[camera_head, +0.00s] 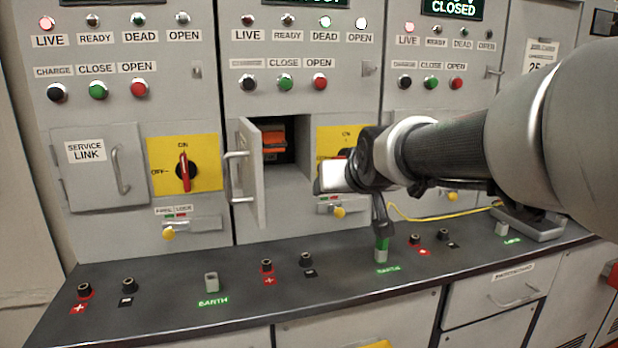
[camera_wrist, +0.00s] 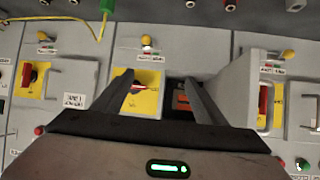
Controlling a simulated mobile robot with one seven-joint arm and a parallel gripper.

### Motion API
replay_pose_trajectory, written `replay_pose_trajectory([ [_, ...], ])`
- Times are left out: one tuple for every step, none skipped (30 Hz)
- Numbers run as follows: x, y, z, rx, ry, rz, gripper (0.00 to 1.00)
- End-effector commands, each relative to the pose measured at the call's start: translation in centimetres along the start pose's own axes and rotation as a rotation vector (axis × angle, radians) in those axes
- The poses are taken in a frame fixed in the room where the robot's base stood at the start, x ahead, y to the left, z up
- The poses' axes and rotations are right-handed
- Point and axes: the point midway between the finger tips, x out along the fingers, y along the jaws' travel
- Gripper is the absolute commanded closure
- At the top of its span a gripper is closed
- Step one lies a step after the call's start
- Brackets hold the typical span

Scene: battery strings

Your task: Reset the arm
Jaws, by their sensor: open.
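My arm reaches in from the right in the head view. My gripper (camera_head: 336,176) is in front of the middle cabinet's yellow switch plate (camera_head: 340,134), covering most of it. In the wrist view, upside down, the two dark fingers of my gripper (camera_wrist: 155,82) are spread with nothing held. The middle switch handle (camera_wrist: 138,88) shows between them, and the fingers seem apart from it; the exact gap cannot be told.
The middle compartment door (camera_head: 247,170) stands open beside my gripper, with an orange block (camera_head: 274,142) inside. A green plug (camera_head: 382,246) with a yellow cable (camera_head: 430,217) stands on the bench below my wrist. The left service door (camera_head: 97,167) is shut.

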Motion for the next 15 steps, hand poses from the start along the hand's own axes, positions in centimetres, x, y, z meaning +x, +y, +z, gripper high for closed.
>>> replay_pose_trajectory([
  [-2.9, 1.1, 2.5, 0.011, -0.057, 0.017, 0.34],
  [-4.4, 1.6, 4.1, 0.016, -0.096, 0.026, 0.34],
  [-6.2, 2.1, 6.4, 0.023, -0.148, 0.036, 0.34],
  [-7.5, 2.5, 8.0, 0.028, -0.184, 0.044, 0.34],
  [-8.7, 2.7, 9.5, 0.033, -0.218, 0.05, 0.34],
  [-10.1, 3.0, 11.4, 0.039, -0.259, 0.058, 0.34],
  [-11.1, 3.2, 12.8, 0.044, -0.288, 0.064, 0.34],
  [-12.1, 3.4, 14.1, 0.048, -0.315, 0.069, 0.34],
  [-13.3, 3.5, 15.7, 0.054, -0.35, 0.076, 0.34],
  [-14.1, 3.7, 16.9, 0.058, -0.375, 0.081, 0.34],
  [-14.9, 3.7, 18.1, 0.062, -0.398, 0.086, 0.34],
  [-15.9, 3.8, 19.5, 0.067, -0.427, 0.092, 0.34],
  [-16.7, 3.9, 20.6, 0.072, -0.45, 0.096, 0.34],
  [-17.4, 4.0, 21.7, 0.076, -0.472, 0.101, 0.34],
  [-18.3, 4.0, 23.1, 0.082, -0.499, 0.106, 0.34],
])
